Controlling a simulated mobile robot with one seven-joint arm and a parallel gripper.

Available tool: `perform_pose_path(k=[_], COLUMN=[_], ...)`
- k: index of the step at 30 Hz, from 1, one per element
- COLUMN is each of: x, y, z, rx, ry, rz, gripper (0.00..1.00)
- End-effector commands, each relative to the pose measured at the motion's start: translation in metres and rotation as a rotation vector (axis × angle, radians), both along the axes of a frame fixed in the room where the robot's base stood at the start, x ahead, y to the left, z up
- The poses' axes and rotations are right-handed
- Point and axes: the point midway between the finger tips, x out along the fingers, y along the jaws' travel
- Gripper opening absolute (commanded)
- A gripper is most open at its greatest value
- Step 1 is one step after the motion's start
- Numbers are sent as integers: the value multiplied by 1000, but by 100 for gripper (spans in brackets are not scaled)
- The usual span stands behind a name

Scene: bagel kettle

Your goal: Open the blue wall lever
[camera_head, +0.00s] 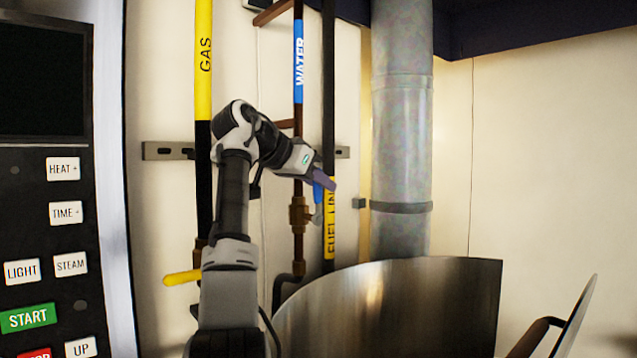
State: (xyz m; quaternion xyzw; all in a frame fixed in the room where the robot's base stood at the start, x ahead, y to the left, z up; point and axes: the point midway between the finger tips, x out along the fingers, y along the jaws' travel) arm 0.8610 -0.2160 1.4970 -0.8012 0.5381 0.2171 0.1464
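The blue wall lever (317,194) shows as a small blue piece beside the brass valve (299,214) on the copper water pipe. The pipe carries a blue WATER label (298,55). Part of the lever is hidden behind my gripper, so its full angle cannot be read. My gripper (326,182) reaches from the left and points down to the right, with its purple-grey fingers right at the lever's upper part. I cannot tell whether they touch it or whether the fingers are open or shut.
A yellow gas pipe (204,60) with a yellow handle (182,277) stands left. A fuel line pipe (329,235) runs just right of the valve. A large metal kettle (400,305) fills the lower middle, below a grey duct (402,130). A control panel (45,185) stands far left.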

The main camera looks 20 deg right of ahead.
Motion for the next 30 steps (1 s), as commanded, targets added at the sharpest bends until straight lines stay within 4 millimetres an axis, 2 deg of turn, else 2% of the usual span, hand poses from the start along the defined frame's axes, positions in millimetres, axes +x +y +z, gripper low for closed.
perform_pose_path(k=[10,14,24,30], x=[0,-4,-29,-40], y=[1,11,70,98], z=[0,6,45,63], rx=[-1,-1,-1,-1], ry=[0,-1,-2,0], rz=[0,1,2,1], gripper=[32,32,32,32])
